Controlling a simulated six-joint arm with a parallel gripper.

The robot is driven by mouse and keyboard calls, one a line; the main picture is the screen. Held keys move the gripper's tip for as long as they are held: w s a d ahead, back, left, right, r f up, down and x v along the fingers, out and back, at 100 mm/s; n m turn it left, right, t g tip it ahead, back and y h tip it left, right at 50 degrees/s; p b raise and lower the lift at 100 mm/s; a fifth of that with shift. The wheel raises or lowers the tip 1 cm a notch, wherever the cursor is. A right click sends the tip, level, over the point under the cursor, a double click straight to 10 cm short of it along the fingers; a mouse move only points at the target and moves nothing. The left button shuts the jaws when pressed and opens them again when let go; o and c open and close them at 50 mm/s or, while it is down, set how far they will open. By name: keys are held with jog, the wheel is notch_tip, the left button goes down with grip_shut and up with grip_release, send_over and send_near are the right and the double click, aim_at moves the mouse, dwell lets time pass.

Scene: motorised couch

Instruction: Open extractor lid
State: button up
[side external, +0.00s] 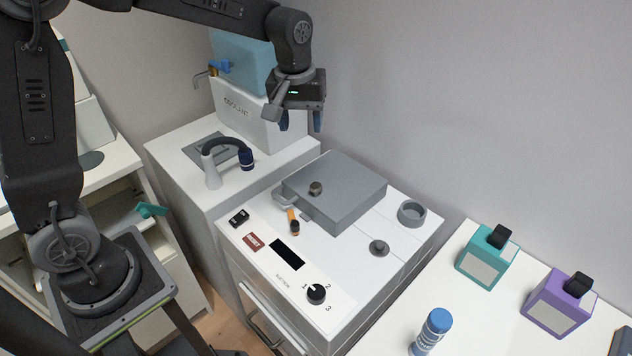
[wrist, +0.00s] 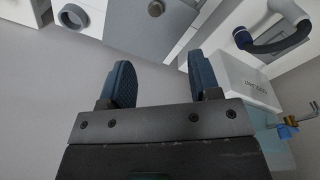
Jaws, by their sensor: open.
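The extractor (side external: 395,262) is a white box-shaped machine in the middle of the side view. Its grey square lid (side external: 340,180) lies flat and closed on top. A small round knob (side external: 315,188) sits on the lid, and an orange-and-black latch or handle (side external: 293,221) is at its front edge. In the wrist view the lid (wrist: 172,30) and knob (wrist: 155,8) show at the top edge, partly cut off. My gripper (side external: 300,119) is open and empty, above and behind the lid near the wall. Its blue fingers (wrist: 162,75) touch nothing.
A white cooling box (side external: 240,117) with a blue tank (side external: 243,62) stands behind left. A curved dark hose (side external: 228,146) is on the left cabinet. Teal (side external: 482,268) and purple (side external: 555,314) bottles and a blue-capped vial (side external: 431,333) stand at right. The space above the lid is clear.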

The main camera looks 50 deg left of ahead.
jog(key=n+g, duration=0.1)
jog(key=n, duration=0.1)
send_near(316, 185)
notch_tip(316, 185, down, 9)
jog(key=shift+f, duration=0.1)
jog(key=shift+c, duration=0.3)
grip_shut()
dwell(0.5)
